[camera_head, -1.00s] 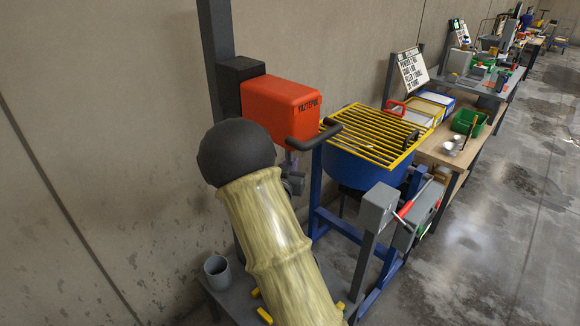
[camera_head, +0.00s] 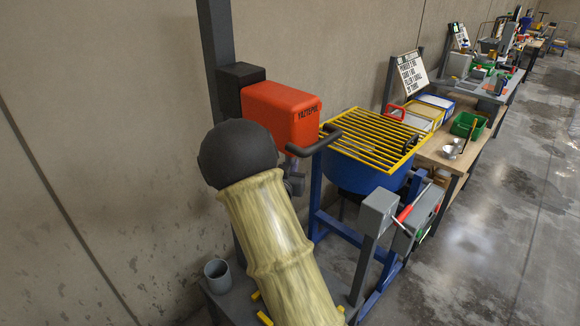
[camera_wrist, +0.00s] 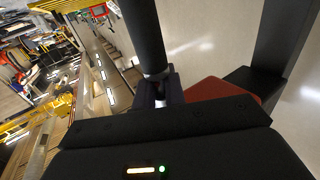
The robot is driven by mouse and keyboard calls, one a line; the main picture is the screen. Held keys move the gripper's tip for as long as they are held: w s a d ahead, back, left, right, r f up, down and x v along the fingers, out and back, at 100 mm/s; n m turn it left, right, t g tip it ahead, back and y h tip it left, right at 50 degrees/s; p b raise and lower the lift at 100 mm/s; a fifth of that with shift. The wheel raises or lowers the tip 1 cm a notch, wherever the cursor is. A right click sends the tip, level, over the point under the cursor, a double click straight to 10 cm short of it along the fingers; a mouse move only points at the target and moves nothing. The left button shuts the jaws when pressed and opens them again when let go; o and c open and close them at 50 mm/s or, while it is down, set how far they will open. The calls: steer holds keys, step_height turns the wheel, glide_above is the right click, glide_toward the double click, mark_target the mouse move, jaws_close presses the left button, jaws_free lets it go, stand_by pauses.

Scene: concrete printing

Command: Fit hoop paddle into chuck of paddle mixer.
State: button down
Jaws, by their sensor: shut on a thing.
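The paddle mixer (camera_head: 283,112) has an orange-red body on a dark upright post, with black handles. Its side shows red in the wrist view (camera_wrist: 212,93). My gripper (camera_wrist: 160,92) is shut on the hoop paddle, whose dark round shaft (camera_wrist: 143,35) runs from the jaws to the top edge of the wrist view. In the head view, a little of my gripper (camera_head: 294,184) shows just below the mixer body; my arm covers the rest and the paddle. The chuck is hidden in both views, so I cannot tell whether the paddle touches it.
A blue tub with a yellow grate (camera_head: 375,138) stands right of the mixer. A grey cup (camera_head: 217,275) stands at lower left. Benches line the wall; the floor at right is clear.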

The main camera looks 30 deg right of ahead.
steer(key=shift+w+r, duration=0.1)
steer(key=shift+r, duration=0.15)
steer(key=shift+f+b, duration=0.8)
steer(key=shift+b, duration=0.1)
steer(key=shift+r+p, duration=0.3)
steer(key=shift+r, duration=0.65)
stand_by(0.3)
steer(key=shift+f+b, duration=0.2)
steer(key=shift+b, duration=0.1)
steer(key=shift+f+b, duration=0.65)
steer(key=shift+f, duration=0.1)
steer(key=shift+f, duration=0.1)
steer(key=shift+r+p, duration=0.3)
steer(key=shift+r, duration=0.65)
stand_by(0.4)
